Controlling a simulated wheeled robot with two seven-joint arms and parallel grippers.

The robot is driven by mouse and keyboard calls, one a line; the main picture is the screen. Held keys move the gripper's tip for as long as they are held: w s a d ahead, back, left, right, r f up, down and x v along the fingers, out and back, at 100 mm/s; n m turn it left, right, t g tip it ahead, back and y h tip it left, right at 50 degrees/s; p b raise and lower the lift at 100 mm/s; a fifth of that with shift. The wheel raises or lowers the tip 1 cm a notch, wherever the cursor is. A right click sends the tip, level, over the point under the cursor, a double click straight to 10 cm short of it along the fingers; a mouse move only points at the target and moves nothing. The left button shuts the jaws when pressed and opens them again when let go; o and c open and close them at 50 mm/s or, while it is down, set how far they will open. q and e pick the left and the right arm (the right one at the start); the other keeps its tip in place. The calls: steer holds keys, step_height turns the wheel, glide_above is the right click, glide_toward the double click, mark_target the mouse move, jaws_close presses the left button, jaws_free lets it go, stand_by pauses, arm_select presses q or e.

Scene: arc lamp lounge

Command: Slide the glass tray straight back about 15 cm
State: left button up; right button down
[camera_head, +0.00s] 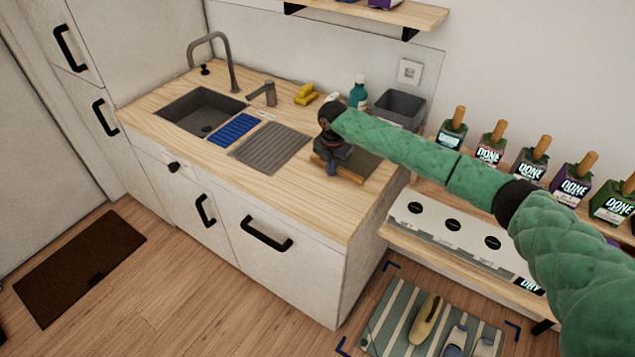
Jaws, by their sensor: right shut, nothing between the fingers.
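A flat, dark, see-through panel with a light wooden front edge lies on the wooden counter near its right end; it looks like the glass tray (362,164). My right arm, in a green quilted sleeve, comes in from the right and reaches over it. My right gripper (331,170) points down at the tray's front left part and is shut and empty. It hides part of the tray. I cannot tell whether the fingertips touch it. My left gripper is not in view.
Behind the tray stand a grey bin (401,108) and a teal spray bottle (358,92). Yellow sponges (306,94) lie farther left. A grey ribbed drain mat (270,147) and the sink (203,108) are to the left. Several labelled bottles line the shelf at right.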

mark_target(325, 182)
steer(key=shift+s+a, duration=0.2)
steer(key=shift+s, duration=0.05)
steer(key=shift+s+a+p, duration=0.35)
steer(key=shift+s+p, duration=0.15)
steer(key=shift+s, duration=0.05)
steer(key=shift+s+a+p, duration=0.35)
steer(key=shift+s+a, duration=0.15)
steer(key=shift+s, duration=0.1)
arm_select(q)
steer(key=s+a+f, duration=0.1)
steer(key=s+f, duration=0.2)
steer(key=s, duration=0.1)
arm_select(e)
steer(key=shift+s+r, duration=0.1)
steer(key=shift+r+b, duration=0.5)
steer(key=shift+r, duration=0.15)
steer(key=shift+r+b, duration=0.3)
steer(key=shift+r, duration=0.3)
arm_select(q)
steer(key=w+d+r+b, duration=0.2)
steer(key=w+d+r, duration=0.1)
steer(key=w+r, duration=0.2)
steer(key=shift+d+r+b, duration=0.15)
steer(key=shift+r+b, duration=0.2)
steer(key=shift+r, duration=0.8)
arm_select(e)
step_height(325, 182, up, 7)
steer(key=shift+r, duration=0.15)
